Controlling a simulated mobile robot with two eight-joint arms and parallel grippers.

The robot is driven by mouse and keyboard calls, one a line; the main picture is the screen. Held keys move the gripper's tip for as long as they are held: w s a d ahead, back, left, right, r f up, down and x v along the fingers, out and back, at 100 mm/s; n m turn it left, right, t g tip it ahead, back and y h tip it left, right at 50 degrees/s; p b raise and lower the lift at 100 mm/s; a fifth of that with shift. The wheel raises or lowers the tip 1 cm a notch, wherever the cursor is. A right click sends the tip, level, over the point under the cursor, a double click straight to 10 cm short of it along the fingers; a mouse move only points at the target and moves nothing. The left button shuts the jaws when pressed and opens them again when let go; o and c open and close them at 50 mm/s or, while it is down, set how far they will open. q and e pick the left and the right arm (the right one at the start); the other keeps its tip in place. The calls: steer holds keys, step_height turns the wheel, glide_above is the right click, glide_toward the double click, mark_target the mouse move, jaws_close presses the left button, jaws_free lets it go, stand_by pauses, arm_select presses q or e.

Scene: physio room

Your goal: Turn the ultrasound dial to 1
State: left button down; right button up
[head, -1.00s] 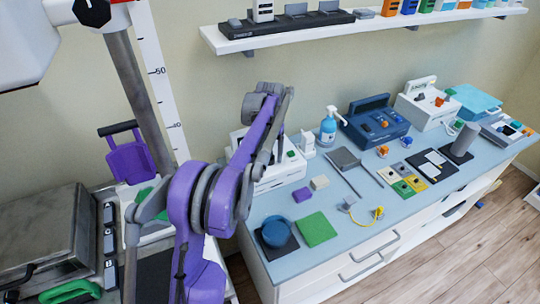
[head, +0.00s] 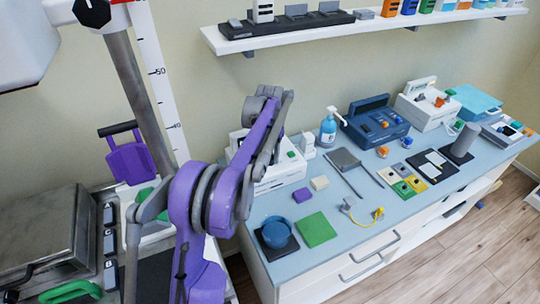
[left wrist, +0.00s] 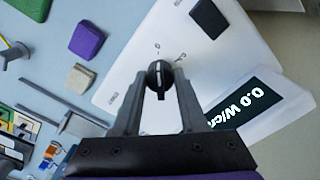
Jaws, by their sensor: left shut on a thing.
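The ultrasound unit (head: 284,177) is a white box at the near left end of the counter in the head view, partly hidden behind my purple left arm. In the left wrist view its white face (left wrist: 130,68) fills the middle, and its screen (left wrist: 252,105) reads 0.0 W/cm. The black dial (left wrist: 159,73) has a white pointer line and small printed marks beside it, too small to read surely. My left gripper (left wrist: 160,88) is shut on the dial, one finger on each side. My right gripper is not in view.
Purple (head: 303,195) and beige (head: 320,183) blocks, a green pad (head: 318,229) and a blue round item (head: 276,231) lie near the unit. A pump bottle (head: 328,127) and a blue device (head: 375,124) stand further along. A shelf (head: 350,27) hangs above.

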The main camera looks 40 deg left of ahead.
arm_select(q)
steer(key=m, duration=0.5)
steer(key=shift+m, duration=0.4)
steer(key=m, duration=1.7)
steer(key=shift+m, duration=0.4)
steer(key=shift+c, duration=2.2)
jaws_free()
